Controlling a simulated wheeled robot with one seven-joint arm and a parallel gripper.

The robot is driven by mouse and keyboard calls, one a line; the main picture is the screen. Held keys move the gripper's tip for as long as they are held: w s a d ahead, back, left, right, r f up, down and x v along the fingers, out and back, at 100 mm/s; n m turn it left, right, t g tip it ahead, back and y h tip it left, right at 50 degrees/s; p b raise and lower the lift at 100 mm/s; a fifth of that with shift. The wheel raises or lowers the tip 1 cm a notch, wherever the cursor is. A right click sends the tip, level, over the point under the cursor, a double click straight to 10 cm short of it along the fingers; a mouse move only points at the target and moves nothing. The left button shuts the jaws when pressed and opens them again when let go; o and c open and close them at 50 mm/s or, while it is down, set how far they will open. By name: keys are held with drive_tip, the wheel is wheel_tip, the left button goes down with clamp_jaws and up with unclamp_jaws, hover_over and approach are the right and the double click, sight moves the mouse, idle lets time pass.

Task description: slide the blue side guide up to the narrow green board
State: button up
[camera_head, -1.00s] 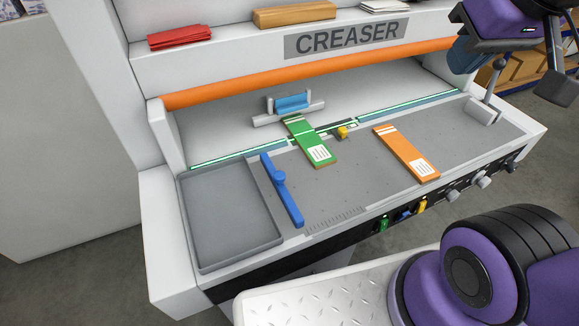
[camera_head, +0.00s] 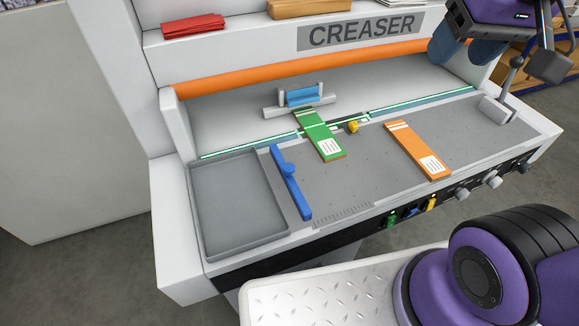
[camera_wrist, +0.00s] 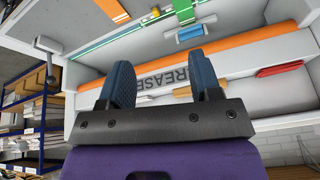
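The blue side guide (camera_head: 290,181) is a long bar with a round knob, lying on the grey creaser bed (camera_head: 350,190) right of the grey tray. The narrow green board (camera_head: 319,137) lies to its right and farther back, with a clear gap between them. The board's far end is near the lit crease line. My gripper (camera_head: 454,48) is high at the upper right in the head view, far from the guide. In the wrist view, its two blue fingers (camera_wrist: 160,64) are apart with nothing between them.
An orange board (camera_head: 417,151) lies right of the green one. A yellow knob (camera_head: 353,127) sits between them. A blue block in a grey holder (camera_head: 301,97) stands behind the green board. The grey tray (camera_head: 238,205) is empty. A lever (camera_head: 511,80) stands at the right end.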

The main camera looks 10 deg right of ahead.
drive_tip(key=w+a+f+m+g+y, duration=0.1)
drive_tip(key=w+a+f+g, duration=0.25)
drive_tip(key=w, duration=0.35)
drive_tip(key=m+g+y, duration=0.1)
drive_tip(key=m+g, duration=0.4)
hover_over(289, 166)
drive_tip(key=w+d, duration=0.2)
drive_tip(key=w, duration=0.2)
wheel_tip(289, 166, down, 21)
drive_tip(key=x, duration=1)
drive_tip(key=shift+s+d+f, duration=0.15)
drive_tip(key=shift+s+f, duration=0.05)
drive_tip(key=shift+s, duration=0.05)
